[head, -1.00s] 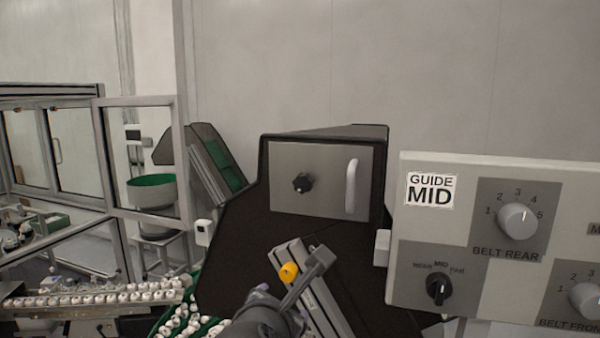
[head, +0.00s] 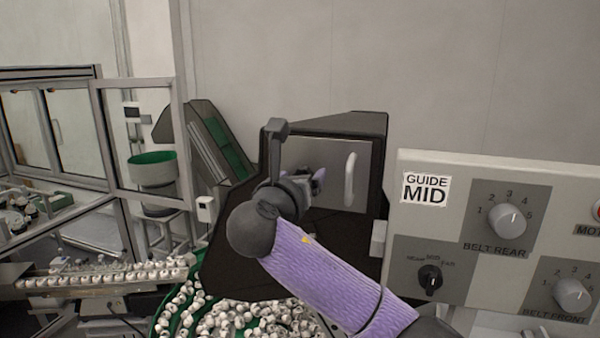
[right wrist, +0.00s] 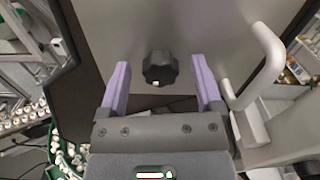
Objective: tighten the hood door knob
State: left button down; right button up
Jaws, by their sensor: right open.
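The hood door (head: 334,191) is a grey metal panel on the black hood, with a pale upright handle (head: 350,179) on its right side. The black door knob (right wrist: 160,69) shows in the right wrist view, mounted on the panel. In the head view my right gripper covers the knob. My right gripper (head: 308,183) is in front of the door, and its purple fingers also show in the right wrist view (right wrist: 162,88). The fingers are open, one on each side of the knob, with gaps between. The knob is a little beyond the fingertips or level with them; I cannot tell which. My left gripper is not in view.
A control panel (head: 466,225) with dials stands at the right. Many white caps (head: 250,322) lie in a green bowl below the hood, and a conveyor (head: 105,276) carries more at left. The handle is close to the right finger.

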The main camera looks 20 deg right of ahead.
grip_shut()
jog(key=shift+m, duration=0.3)
jog(key=shift+f+m+b, duration=0.15)
jog(key=shift+m+b, duration=2.05)
jog(key=shift+m, duration=5.4)
jog(key=shift+f+m+b, duration=0.1)
jog(key=shift+m+b, duration=2.1)
jog(key=shift+m, duration=5.4)
